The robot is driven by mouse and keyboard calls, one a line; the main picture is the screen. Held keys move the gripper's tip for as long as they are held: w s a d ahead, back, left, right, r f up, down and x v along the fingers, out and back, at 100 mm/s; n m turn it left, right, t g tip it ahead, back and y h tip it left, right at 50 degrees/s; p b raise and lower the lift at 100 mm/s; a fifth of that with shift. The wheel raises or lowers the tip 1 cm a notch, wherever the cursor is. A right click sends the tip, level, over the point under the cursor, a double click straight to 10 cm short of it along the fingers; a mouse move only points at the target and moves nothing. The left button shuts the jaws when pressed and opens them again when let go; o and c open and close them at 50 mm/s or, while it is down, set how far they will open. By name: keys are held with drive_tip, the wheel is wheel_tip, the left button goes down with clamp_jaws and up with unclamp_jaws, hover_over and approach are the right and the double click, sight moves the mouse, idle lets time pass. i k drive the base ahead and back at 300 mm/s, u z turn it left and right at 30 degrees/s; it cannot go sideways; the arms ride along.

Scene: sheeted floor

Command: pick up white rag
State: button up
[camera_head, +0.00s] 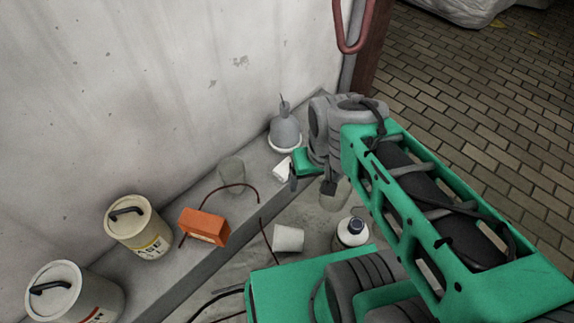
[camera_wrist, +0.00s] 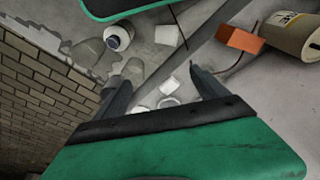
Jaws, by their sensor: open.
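The white rag (camera_head: 283,166) appears as a small pale, folded-looking piece on the grey ledge, just left of my gripper in the head view. In the wrist view the white rag (camera_wrist: 169,85) lies between the two fingers, a little beyond them. My gripper (camera_head: 310,183) is open and empty, its fingers pointing down near the ledge. In the wrist view my gripper (camera_wrist: 158,80) has its fingers spread on either side of the rag. I cannot tell the exact height gap, and no contact shows. My arm hides part of the floor on the right.
A grey oil can (camera_head: 285,132) stands behind the rag, by the wall. A clear glass (camera_head: 231,170), orange box (camera_head: 204,227) and cream cans (camera_head: 140,229) (camera_head: 66,294) are to the left. A white cup (camera_head: 288,238) and dark-capped bottle (camera_head: 352,232) sit lower down. Brick paving (camera_head: 480,100) is open at right.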

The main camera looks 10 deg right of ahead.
sight(281, 171)
drive_tip(key=z, duration=0.55)
drive_tip(key=k, duration=1.25)
drive_tip(key=u, duration=0.3)
drive_tip(key=i, duration=0.6)
drive_tip(key=u, duration=0.55)
drive_tip(key=i, duration=0.75)
drive_tip(key=z, duration=0.3)
